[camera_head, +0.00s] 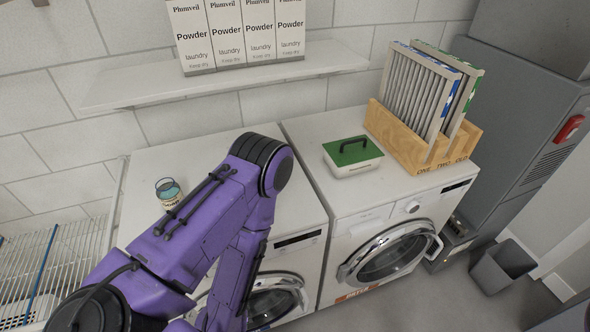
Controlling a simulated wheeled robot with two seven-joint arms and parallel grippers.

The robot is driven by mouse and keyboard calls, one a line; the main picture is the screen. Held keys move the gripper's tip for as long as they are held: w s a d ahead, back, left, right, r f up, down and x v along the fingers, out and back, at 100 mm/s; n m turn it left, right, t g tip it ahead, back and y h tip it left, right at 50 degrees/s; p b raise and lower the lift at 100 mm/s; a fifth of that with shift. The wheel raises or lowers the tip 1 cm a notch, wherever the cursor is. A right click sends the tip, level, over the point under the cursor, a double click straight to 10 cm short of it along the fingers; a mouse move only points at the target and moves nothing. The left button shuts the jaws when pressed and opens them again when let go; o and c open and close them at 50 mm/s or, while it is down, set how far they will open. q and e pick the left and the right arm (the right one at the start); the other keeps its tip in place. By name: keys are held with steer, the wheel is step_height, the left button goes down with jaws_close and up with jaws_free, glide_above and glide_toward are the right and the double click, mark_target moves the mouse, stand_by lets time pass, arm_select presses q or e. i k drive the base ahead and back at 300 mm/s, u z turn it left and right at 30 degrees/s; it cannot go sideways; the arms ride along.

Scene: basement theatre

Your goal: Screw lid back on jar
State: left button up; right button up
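A small glass jar (168,191) with teal contents and a pale label stands upright on top of the left washing machine, toward its left side. Its top looks open, but it is small in the picture. I cannot make out a separate jar lid. My purple left arm comes in from the lower left, bends above the left machine just right of the jar, and drops in front of that machine. Neither of my grippers is in view.
A white box with a green handled lid (351,152) and a wooden rack (393,140) holding filter panels stand on the right washing machine (352,215). Powder boxes (236,35) line the wall shelf (150,90). A wire rack (70,255) is at left, a grey bin (503,268) on the floor.

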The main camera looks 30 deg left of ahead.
mark_target(168, 192)
steer(key=z, duration=1.1)
steer(key=k, duration=1.3)
steer(key=u, duration=1.25)
steer(key=i, duration=0.5)
steer(key=z, duration=0.05)
